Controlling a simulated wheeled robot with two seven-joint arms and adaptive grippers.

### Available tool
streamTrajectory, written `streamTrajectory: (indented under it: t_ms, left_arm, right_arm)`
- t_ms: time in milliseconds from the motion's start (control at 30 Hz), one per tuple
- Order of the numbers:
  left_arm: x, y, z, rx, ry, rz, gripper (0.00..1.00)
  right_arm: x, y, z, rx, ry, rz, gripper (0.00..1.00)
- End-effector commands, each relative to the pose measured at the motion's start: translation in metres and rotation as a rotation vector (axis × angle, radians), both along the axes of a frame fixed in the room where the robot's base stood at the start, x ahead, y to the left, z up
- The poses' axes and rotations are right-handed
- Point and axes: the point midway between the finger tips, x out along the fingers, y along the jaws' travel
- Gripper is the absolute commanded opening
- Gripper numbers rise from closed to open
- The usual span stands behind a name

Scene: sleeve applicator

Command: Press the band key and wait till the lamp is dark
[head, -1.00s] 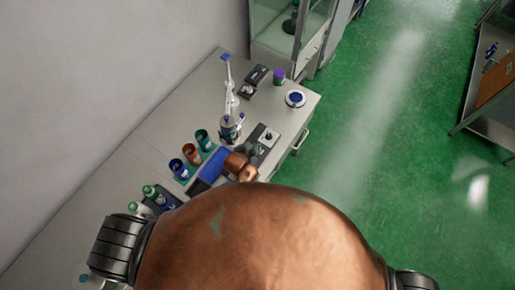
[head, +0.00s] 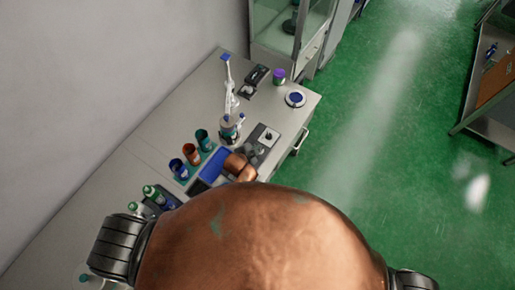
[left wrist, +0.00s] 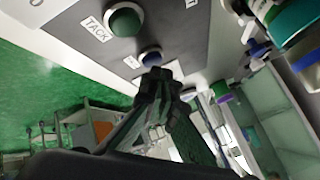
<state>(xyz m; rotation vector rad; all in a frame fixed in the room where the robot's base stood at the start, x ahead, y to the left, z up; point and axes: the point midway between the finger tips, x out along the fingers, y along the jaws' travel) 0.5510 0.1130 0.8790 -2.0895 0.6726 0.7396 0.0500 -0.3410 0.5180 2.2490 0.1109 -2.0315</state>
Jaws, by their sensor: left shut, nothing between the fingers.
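In the left wrist view a dark grey panel (left wrist: 85,25) carries a large green round key (left wrist: 125,20) labelled TACK. A smaller dark blue key (left wrist: 151,56) sits beside it with a small white label (left wrist: 131,62), too small to read surely. My left gripper (left wrist: 160,82) is shut and empty, its tips close to the blue key. I cannot tell whether they touch it. In the head view my left gripper (head: 251,152) is small at the grey panel (head: 268,148), beyond my copper arm. I cannot make out a lit lamp. My right gripper is out of view.
A white applicator stand (head: 230,103) rises behind the panel. Blue (head: 178,168), brown (head: 190,153) and teal (head: 203,139) cups stand to its left, near a blue mat (head: 214,164). A purple-capped jar (head: 278,75) and round dish (head: 295,98) stand at the bench's far end.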

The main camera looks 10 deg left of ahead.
Motion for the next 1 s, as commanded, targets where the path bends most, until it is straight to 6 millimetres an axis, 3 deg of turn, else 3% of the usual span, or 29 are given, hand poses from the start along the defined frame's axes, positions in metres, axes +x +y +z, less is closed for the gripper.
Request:
streamTrajectory:
  t_ms: [1000]
  left_arm:
    - [-0.0003,0.0005,-0.0070,0.000,0.001,0.000,0.00]
  right_arm:
    - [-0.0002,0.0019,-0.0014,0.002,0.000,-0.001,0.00]
